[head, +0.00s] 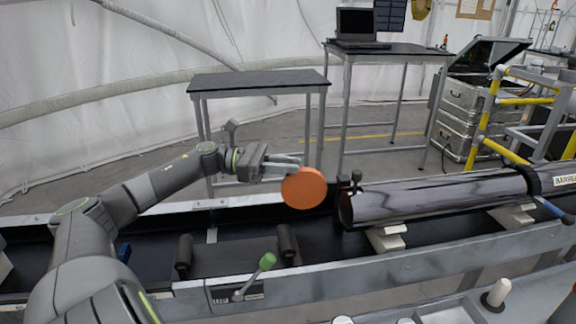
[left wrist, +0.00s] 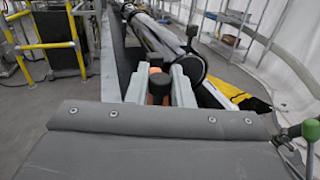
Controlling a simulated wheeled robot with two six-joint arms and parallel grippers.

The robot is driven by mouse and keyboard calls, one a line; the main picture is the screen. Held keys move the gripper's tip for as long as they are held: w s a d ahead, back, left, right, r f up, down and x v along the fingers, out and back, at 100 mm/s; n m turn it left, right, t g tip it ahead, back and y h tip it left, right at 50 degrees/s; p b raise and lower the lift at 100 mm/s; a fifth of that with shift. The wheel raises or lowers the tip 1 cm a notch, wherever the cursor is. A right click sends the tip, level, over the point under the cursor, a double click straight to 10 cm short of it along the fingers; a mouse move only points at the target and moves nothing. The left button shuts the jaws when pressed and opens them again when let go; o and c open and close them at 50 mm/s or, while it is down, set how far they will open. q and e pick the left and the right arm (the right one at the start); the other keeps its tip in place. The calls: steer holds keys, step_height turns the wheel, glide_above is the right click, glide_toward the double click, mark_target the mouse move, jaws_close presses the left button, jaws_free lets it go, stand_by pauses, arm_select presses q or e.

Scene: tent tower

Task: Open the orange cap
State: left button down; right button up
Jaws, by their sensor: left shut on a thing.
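The orange cap (head: 304,188) is a round disc, held up to the left of the dark shiny tube (head: 435,200) in the head view. There is a gap between the cap and the tube's near end. My left gripper (head: 291,165) is shut on the cap at its upper left side. In the left wrist view the pale fingers (left wrist: 183,88) close around a dark knob (left wrist: 159,87), with a little orange (left wrist: 154,70) behind it. Most of the cap is hidden there. The tube (left wrist: 160,38) shows beyond the fingers. My right gripper is not in view.
The tube rests on pale supports (head: 388,239) in a long metal-railed trough. A small dark clamp (head: 350,184) stands at its end. A green-knobbed lever (head: 267,261) rises in front. A bare dark table (head: 258,81) and a laptop table (head: 388,48) stand behind. Yellow railings (head: 486,118) are at right.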

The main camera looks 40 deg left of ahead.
arm_select(q)
steer(key=c, duration=1.3)
jaws_free()
steer(key=shift+w, duration=0.1)
steer(key=v, duration=1.7)
steer(key=shift+s, duration=0.2)
steer(key=shift+a, duration=0.1)
